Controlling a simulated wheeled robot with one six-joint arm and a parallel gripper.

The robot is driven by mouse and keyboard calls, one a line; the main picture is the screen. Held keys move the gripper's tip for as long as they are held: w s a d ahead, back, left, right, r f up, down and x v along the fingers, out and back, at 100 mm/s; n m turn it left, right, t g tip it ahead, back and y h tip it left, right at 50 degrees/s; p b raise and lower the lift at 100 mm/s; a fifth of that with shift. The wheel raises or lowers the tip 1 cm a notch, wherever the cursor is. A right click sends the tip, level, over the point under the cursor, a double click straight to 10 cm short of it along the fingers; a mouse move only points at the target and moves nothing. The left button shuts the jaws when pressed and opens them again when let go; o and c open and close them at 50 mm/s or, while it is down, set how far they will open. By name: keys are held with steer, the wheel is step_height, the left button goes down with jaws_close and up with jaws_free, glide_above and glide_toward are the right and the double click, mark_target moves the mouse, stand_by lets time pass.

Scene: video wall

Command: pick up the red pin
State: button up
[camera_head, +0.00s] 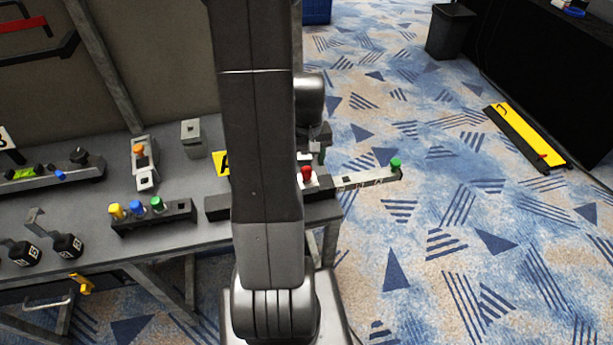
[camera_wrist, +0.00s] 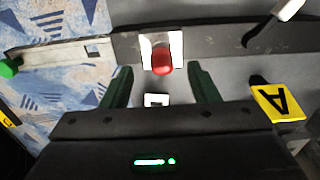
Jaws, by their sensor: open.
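The red pin (camera_head: 307,174) stands at the right end of the grey table, in a dark bar with a white patch around the pin. In the wrist view the red pin (camera_wrist: 163,63) shows just beyond and between the fingertips, apart from both. My gripper (camera_wrist: 160,82) is open and empty, with one dark green finger on each side. In the head view my arm hides part of the bar, and the gripper shows only in part.
A green pin (camera_head: 395,163) stands at the far end of the bar, past the table edge. A rack (camera_head: 180,215) holds yellow, blue and green pins. An orange pin (camera_head: 139,150) and a yellow marker with a letter A (camera_wrist: 277,103) are nearby.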

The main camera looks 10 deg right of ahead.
mark_target(307, 169)
steer(key=shift+w+a+f+p, duration=0.1)
steer(key=shift+f+p, duration=0.3)
steer(key=shift+f, duration=2.25)
steer(key=shift+c, duration=0.2)
steer(key=c, duration=1.1)
